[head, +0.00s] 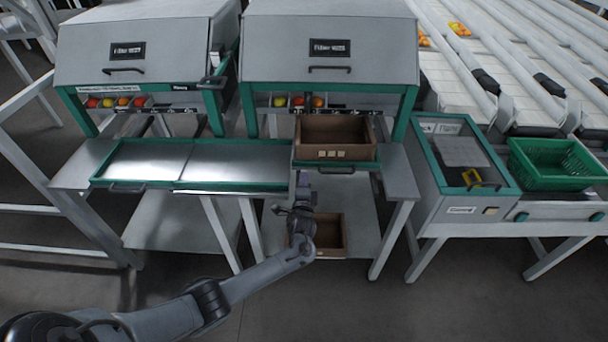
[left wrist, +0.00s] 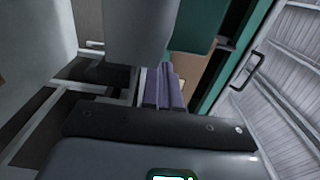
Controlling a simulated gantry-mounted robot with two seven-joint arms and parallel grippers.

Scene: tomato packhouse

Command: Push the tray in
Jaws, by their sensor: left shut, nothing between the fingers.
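A green-edged tray (head: 364,166) sticks out at the front of the right filler, with a dark handle (head: 336,171) on its front. An open brown box (head: 340,152) stands on it. A second green-edged tray (head: 150,162), wide and empty with a bare metal surface, sticks out at the left filler. My left gripper (head: 303,182) is shut and empty, just in front of and below the right tray's left front corner. In the left wrist view, its closed fingers (left wrist: 163,88) show beside green and brown surfaces. I cannot tell whether they touch the tray. My right gripper is out of view.
Another brown box (head: 328,236) sits on the lower shelf behind my left wrist. A green crate (head: 553,164) stands at the right, beside a grey cabinet (head: 462,152). White table legs stand on both sides of my arm. The floor in front is clear.

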